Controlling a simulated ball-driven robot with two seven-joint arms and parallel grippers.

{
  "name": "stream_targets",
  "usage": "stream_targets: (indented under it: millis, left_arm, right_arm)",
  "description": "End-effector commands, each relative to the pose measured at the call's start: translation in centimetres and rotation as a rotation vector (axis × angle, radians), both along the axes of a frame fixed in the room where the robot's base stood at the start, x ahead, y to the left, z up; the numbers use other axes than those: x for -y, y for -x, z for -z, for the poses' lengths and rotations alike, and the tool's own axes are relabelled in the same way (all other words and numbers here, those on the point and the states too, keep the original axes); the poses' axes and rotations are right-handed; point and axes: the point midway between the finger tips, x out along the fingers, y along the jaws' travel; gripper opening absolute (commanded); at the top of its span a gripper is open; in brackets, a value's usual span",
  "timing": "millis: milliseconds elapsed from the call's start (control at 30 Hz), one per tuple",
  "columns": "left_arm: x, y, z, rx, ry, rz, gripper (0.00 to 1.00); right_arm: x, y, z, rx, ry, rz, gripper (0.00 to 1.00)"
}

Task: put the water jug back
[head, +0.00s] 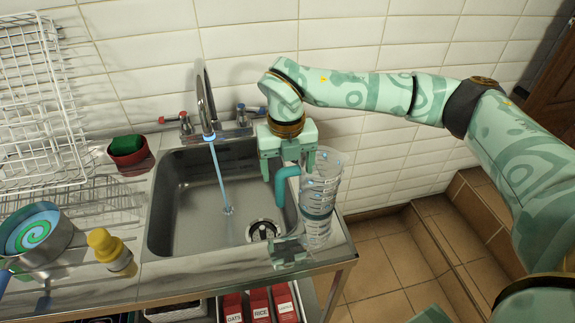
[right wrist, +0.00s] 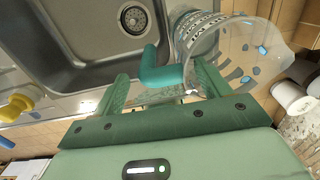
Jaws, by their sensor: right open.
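The clear water jug (head: 319,195) with grey bands and a teal handle (head: 283,184) stands upright on the steel counter, right of the sink. In the right wrist view the jug (right wrist: 232,38) is at the upper right, and its handle (right wrist: 160,72) reaches between my fingers. My right gripper (head: 287,172) is open, with one finger on each side of the handle. Gaps show between handle and fingers in the right wrist view (right wrist: 163,88). My left gripper is not in view.
Water runs from the tap (head: 205,100) into the sink (head: 190,205). A red bowl (head: 128,155) with a green sponge, a pan (head: 45,260), a yellow-capped bottle (head: 110,250) and a wire rack (head: 40,110) stand left. The counter's right edge is close to the jug.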

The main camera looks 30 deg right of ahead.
Motion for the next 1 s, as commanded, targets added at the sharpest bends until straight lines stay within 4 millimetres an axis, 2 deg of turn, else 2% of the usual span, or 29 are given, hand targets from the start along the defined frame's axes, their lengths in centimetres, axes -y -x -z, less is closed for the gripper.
stream_targets:
  millis: [167, 400, 600, 733, 1000]
  left_arm:
    - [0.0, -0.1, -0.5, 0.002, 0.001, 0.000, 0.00]
    - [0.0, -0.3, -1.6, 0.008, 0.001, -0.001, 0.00]
    - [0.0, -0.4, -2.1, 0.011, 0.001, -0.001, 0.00]
    - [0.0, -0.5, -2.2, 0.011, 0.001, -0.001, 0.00]
    - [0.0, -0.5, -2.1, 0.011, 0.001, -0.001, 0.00]
  right_arm:
    - [0.0, -0.1, -2.4, 0.006, 0.000, 0.000, 0.76]
    - [-0.2, -0.1, -8.2, 0.006, -0.001, 0.000, 0.76]
    - [-0.2, 0.0, -11.4, 0.004, 0.000, 0.000, 0.76]
    - [-0.2, 0.0, -12.1, 0.002, -0.001, 0.000, 0.76]
    - [-0.2, 0.0, -12.2, 0.000, -0.001, 0.000, 0.76]
